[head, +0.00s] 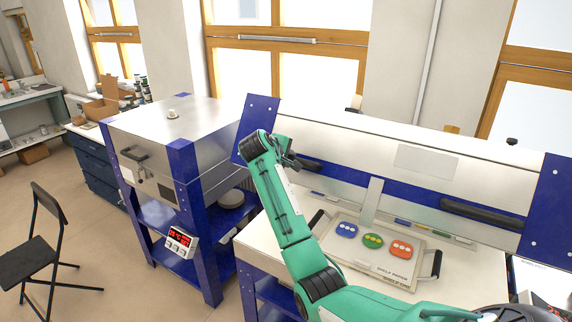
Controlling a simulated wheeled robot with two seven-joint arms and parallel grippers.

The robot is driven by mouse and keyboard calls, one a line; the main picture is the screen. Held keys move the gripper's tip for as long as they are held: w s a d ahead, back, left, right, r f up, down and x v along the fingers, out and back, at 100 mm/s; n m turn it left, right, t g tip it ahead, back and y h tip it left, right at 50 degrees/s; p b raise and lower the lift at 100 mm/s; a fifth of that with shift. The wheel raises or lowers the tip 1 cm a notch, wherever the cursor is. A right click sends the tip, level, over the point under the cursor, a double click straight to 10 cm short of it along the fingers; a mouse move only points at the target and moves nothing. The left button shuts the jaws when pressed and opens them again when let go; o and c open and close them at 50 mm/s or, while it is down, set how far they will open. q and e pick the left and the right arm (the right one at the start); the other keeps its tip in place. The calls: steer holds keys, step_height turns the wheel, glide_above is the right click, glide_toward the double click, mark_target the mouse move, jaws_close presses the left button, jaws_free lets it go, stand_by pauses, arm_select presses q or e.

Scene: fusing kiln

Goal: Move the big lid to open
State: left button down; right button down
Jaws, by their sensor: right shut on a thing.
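The big lid (400,158) is a wide silver panel with a blue band along its lower part and blue end plates. It stands raised at the back of the large kiln, so the pale kiln bed (459,283) shows in front of it. The lid has a black handle (312,165) on the left and another black handle (482,215) on the right. My right gripper (296,161) is at the left handle and shut on it; its fingers are small and partly hidden by my wrist. My left gripper is out of view.
On the bed lies a tray (343,262) with black handles, holding blue, green and orange glass pieces (373,241). A smaller kiln (172,135) with a closed lid stands to the left, with a red-lit controller (180,238). A black chair (42,245) stands on clear floor far left.

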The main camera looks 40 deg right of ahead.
steer(key=shift+d+r, duration=0.15)
steer(key=shift+r, duration=0.1)
steer(key=c, duration=1.3)
jaws_free()
steer(key=shift+o, duration=0.2)
steer(key=shift+f, duration=0.1)
steer(key=shift+a, duration=0.25)
steer(key=b+v, duration=0.4)
steer(key=v, duration=0.9)
steer(key=shift+r+b, duration=0.3)
steer(key=shift+b, duration=0.05)
